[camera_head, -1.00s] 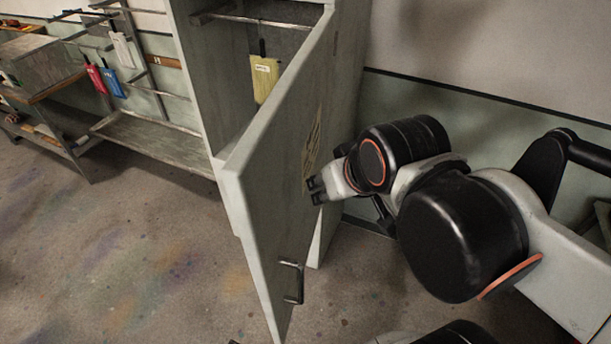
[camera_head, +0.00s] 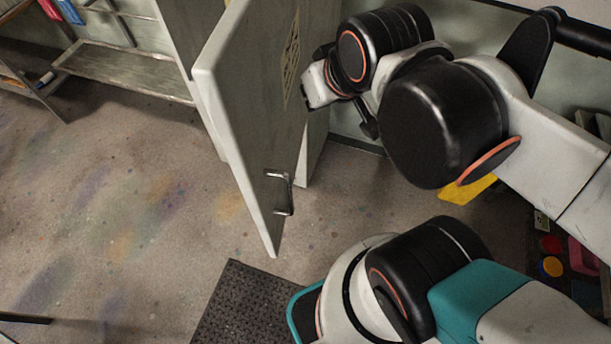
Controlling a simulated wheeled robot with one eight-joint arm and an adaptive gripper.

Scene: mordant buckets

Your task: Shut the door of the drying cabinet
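The drying cabinet (camera_head: 181,32) stands at the top middle, its upper part cut off by the frame. Its pale grey-green door (camera_head: 249,110) stands open, swung out towards me. A metal bar handle (camera_head: 282,192) sits low on the door's right-hand face. My gripper (camera_head: 306,92) is on the right-hand side of the door, level with its upper part and close to the printed sheet on it. I cannot tell whether it touches the door. The fingers are small and partly hidden by the wrist, so their opening does not show.
A metal rack with a low shelf (camera_head: 120,70) stands left of the cabinet. A dark perforated mat (camera_head: 243,308) lies on the floor below the door. Colourful items and a yellow piece (camera_head: 467,190) are at the right behind my arm. The floor left of the door is clear.

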